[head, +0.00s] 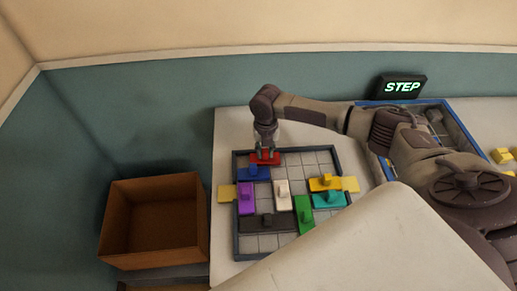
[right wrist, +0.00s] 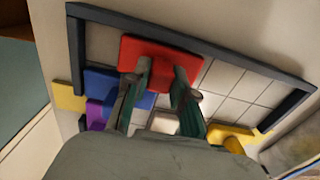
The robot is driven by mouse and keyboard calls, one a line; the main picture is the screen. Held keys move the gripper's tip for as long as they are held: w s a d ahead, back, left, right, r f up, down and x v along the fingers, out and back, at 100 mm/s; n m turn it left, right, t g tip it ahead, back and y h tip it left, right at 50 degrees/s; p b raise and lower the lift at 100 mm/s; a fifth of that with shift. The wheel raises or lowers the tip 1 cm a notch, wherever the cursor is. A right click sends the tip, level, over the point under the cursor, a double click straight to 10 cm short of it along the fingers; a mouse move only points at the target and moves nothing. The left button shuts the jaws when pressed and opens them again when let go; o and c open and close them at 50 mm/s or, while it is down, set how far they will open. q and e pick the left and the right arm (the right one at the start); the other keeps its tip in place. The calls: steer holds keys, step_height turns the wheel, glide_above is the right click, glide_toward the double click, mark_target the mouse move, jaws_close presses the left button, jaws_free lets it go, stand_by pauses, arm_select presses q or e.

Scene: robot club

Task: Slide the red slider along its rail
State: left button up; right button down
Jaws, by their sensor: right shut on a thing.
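The red slider (head: 265,159) lies in the top row of the dark-framed grid board (head: 236,220), left of the middle. My right gripper (head: 266,151) points down at it from above, its fingers shut on the slider's raised part. In the right wrist view the red slider (right wrist: 158,52) lies flat near the top frame edge, with the fingertips (right wrist: 160,78) at its near side; the fingers hide the grip itself. My left gripper is not in view. No separate rail can be made out.
A blue block (head: 253,173) lies just below the red slider. Purple, white, yellow, green, teal and dark blocks fill lower cells; the top row right of the slider is bare. Yellow tabs (head: 227,193) flank the board. A brown box (head: 153,222) stands left, a blue-rimmed tray (head: 466,140) right.

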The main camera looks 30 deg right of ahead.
steer(key=shift+s+d+r+p, duration=0.1)
steer(key=shift+s+d+p, duration=0.35)
steer(key=shift+d, duration=0.65)
steer(key=shift+s+d+f+p, duration=0.1)
steer(key=shift+s+d+p, duration=0.1)
steer(key=shift+s+d, duration=0.65)
steer(key=shift+s+d+r+p, duration=0.1)
steer(key=shift+s+d+p, duration=0.2)
steer(key=shift+d, duration=1)
steer(key=shift+s+d+p, duration=0.15)
steer(key=shift+s+d, duration=0.2)
steer(key=shift+d, duration=0.45)
steer(key=shift+s+d+p, duration=0.1)
steer(key=shift+s+d, duration=0.25)
steer(key=shift+d, duration=0.4)
steer(key=shift+s+d+p, duration=0.15)
steer(key=shift+s+d, duration=0.2)
steer(key=shift+d, duration=0.45)
steer(key=c, duration=1.2)
jaws_free()
steer(key=shift+c, duration=0.2)
step_height(320, 180, up, 7)
steer(key=p, duration=0.6)
